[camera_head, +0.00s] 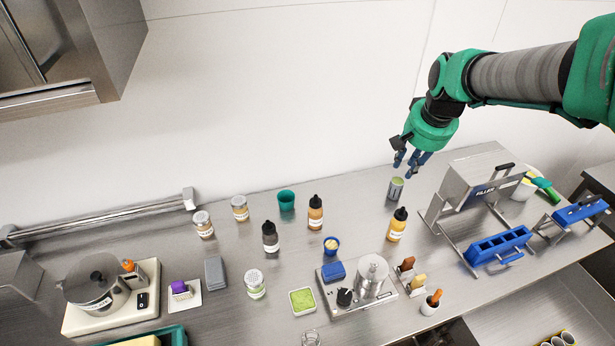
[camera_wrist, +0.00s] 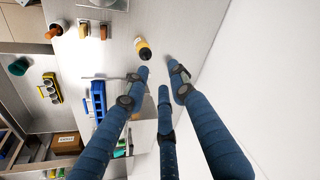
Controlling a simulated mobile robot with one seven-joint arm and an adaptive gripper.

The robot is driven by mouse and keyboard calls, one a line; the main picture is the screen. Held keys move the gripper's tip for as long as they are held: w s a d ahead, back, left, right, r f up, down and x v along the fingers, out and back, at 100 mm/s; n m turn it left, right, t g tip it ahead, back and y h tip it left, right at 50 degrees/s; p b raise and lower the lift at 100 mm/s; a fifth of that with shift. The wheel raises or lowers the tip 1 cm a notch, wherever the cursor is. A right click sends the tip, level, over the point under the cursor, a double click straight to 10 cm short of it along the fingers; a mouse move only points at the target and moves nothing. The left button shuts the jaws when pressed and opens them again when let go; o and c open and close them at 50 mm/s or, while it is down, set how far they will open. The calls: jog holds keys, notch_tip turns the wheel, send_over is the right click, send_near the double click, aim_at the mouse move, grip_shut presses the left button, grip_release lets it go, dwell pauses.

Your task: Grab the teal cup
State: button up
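The teal cup (camera_head: 286,200) stands upright on the steel counter near the wall, left of centre in the head view. A brown-filled bottle stands close to its right. My gripper (camera_head: 407,165) hangs above the back of the counter, well to the right of the cup and apart from it. In the wrist view my gripper (camera_wrist: 158,76) has its blue fingers spread, with nothing between them. I cannot make out the teal cup on the counter in the wrist view.
A jar with a green label (camera_head: 396,189) stands just below my gripper. A yellow bottle (camera_head: 397,225), brown bottle (camera_head: 315,213) and black bottle (camera_head: 270,238) stand nearby. Jars (camera_head: 240,209) are left of the cup. The filler machine (camera_head: 474,190) is at right. The wall runs behind.

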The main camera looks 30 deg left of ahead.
jog(key=w+a+f+g+p, duration=0.1)
jog(key=w+a+f+p, duration=0.2)
jog(key=a, duration=0.6)
jog(key=w+a+f+p, duration=0.25)
jog(key=a+f, duration=0.35)
jog(key=a, duration=0.3)
jog(key=s+a+f+n+g+p, duration=0.1)
jog(key=a+f+p, duration=0.2)
jog(key=a+f, duration=1.1)
jog(key=a, duration=0.3)
jog(key=shift+p, duration=0.4)
jog(key=shift+s, duration=0.1)
send_over(294, 196)
jog(key=d, duration=0.1)
jog(key=shift+s+d+f+p, duration=0.1)
jog(key=shift+s+f+p, duration=0.05)
jog(key=shift+f, duration=1.25)
jog(key=shift+s+f+p, duration=0.15)
jog(key=shift+f, duration=1.2)
jog(key=shift+s+d+f+p, duration=0.1)
jog(key=shift+s+f+p, duration=0.05)
jog(key=shift+f, duration=1.25)
jog(key=shift+f, duration=0.15)
